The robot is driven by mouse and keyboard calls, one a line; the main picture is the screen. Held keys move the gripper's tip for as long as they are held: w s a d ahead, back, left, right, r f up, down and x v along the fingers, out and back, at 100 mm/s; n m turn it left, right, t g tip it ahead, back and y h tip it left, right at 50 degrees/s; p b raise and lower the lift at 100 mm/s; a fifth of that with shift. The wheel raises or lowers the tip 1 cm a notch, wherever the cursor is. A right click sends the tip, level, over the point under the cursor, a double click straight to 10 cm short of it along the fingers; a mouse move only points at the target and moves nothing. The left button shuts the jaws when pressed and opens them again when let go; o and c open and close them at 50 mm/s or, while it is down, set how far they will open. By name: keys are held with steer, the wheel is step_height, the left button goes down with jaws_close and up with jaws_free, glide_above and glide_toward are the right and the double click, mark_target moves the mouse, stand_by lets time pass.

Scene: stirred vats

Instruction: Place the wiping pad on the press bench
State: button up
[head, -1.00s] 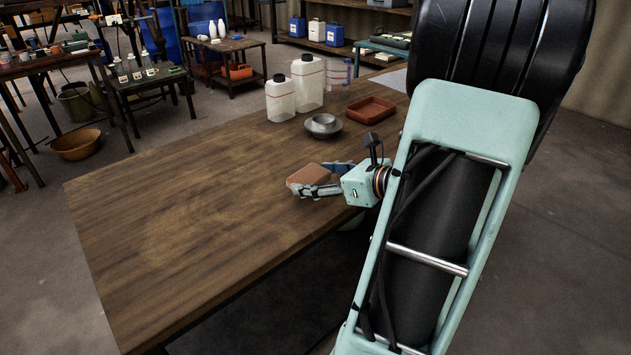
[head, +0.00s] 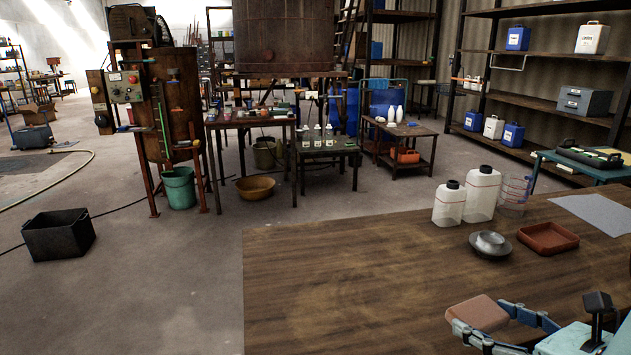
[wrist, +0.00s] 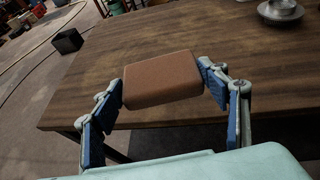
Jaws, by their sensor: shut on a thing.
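The wiping pad, a reddish-brown block with rounded edges (head: 478,311), is held between the fingers of my gripper (head: 492,320) at the lower right of the head view. In the wrist view the pad (wrist: 162,80) sits between both blue-grey fingertips, one on each side. It appears above the near part of a brown wooden bench (head: 350,275); the height of the gap is hard to judge. I cannot tell from the frames which bench is the press bench.
On the wooden bench stand two white bottles (head: 482,194), a clear jug (head: 513,195), a grey metal dish (head: 490,244) and a red-brown tray (head: 548,238). Its left part is bare. A black crate (head: 58,234) and green bucket (head: 179,188) stand on the floor beyond.

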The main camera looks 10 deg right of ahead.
steer(key=w+a+f+n+g+y, duration=0.2)
steer(key=w+a+f+n+y, duration=0.25)
steer(key=w+a, duration=0.6)
steer(key=n+g+y, duration=0.3)
steer(key=n+y, duration=0.1)
glide_above(340, 323)
step_height(340, 323, down, 4)
steer(key=shift+r+h, duration=0.1)
steer(key=shift+h, duration=0.15)
step_height(340, 323, up, 20)
steer(key=p, duration=2.6)
steer(key=shift+d+p, duration=0.15)
steer(key=shift+p, duration=0.25)
steer(key=shift+d, duration=0.1)
